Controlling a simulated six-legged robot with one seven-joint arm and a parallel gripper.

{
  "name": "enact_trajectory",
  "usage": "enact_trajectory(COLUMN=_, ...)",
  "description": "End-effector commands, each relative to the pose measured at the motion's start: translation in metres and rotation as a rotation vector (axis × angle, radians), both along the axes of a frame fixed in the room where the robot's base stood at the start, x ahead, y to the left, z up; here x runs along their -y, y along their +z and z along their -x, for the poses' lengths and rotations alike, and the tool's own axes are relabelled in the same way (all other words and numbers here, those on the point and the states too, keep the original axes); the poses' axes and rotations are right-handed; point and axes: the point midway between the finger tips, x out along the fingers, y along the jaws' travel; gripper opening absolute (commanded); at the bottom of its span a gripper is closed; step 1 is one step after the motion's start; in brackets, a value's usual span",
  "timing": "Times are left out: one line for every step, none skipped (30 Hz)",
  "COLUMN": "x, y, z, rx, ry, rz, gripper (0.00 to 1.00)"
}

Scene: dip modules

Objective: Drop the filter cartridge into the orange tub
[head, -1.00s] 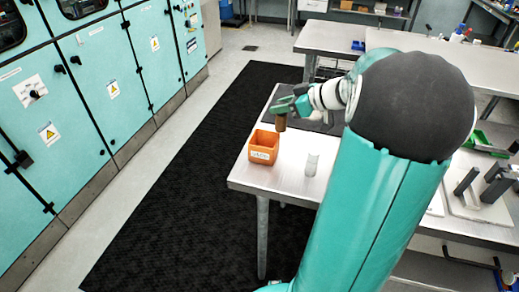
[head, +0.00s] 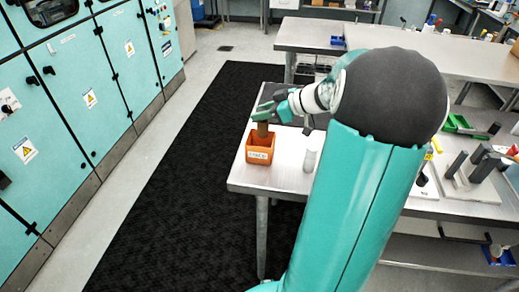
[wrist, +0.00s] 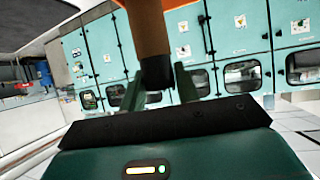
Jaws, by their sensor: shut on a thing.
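The filter cartridge (head: 262,130) is a brown cylinder, held upright in my gripper (head: 264,113). In the head view its lower end is at the opening of the orange tub (head: 259,155); I cannot tell how far inside it reaches. In the wrist view the cartridge (wrist: 151,35) stands between the two fingers of my gripper (wrist: 157,86), brown with a dark end. The orange tub has a white label and sits near the left corner of the metal table. A strip of orange shows at the top of the wrist view.
A clear container (head: 309,160) stands on the table (head: 285,180) to the right of the tub. A dark mat lies behind the gripper. Grey fixtures (head: 470,168) and a green tray (head: 458,124) are at the right. A black floor mat (head: 190,170) lies left of the table.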

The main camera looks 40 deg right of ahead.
Motion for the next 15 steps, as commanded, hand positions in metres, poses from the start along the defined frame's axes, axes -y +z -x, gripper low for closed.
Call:
enact_trajectory(x=0.001, y=-0.007, z=0.001, rx=-0.002, ry=-0.002, rz=-0.003, gripper=0.08)
enact_trajectory(x=0.001, y=-0.011, z=0.001, rx=-0.001, ry=-0.003, rz=-0.003, gripper=0.08)
enact_trajectory(x=0.001, y=-0.016, z=0.001, rx=-0.002, ry=-0.003, rz=-0.003, gripper=0.08)
enact_trajectory(x=0.001, y=-0.019, z=0.001, rx=-0.002, ry=-0.003, rz=-0.003, gripper=0.08)
enact_trajectory(x=0.001, y=-0.022, z=0.001, rx=-0.001, ry=-0.003, rz=-0.003, gripper=0.08)
enact_trajectory(x=0.000, y=-0.025, z=0.001, rx=0.000, ry=-0.002, rz=-0.002, gripper=0.08)
enact_trajectory(x=0.000, y=-0.028, z=0.001, rx=0.000, ry=-0.004, rz=-0.003, gripper=0.08)
enact_trajectory(x=0.000, y=-0.030, z=0.000, rx=-0.001, ry=-0.004, rz=-0.002, gripper=0.08)
enact_trajectory(x=0.000, y=-0.032, z=0.000, rx=-0.001, ry=-0.004, rz=-0.001, gripper=0.08)
enact_trajectory(x=0.000, y=-0.033, z=0.000, rx=-0.001, ry=-0.004, rz=-0.001, gripper=0.08)
enact_trajectory(x=0.000, y=-0.034, z=0.000, rx=0.000, ry=-0.004, rz=0.000, gripper=0.08)
enact_trajectory(x=0.000, y=-0.035, z=0.000, rx=0.000, ry=-0.004, rz=0.000, gripper=0.08)
enact_trajectory(x=-0.001, y=-0.035, z=0.000, rx=0.000, ry=-0.003, rz=0.001, gripper=0.08)
enact_trajectory(x=-0.001, y=-0.036, z=0.000, rx=0.000, ry=-0.003, rz=0.001, gripper=0.08)
enact_trajectory(x=-0.001, y=-0.036, z=0.000, rx=0.000, ry=-0.003, rz=0.001, gripper=0.08)
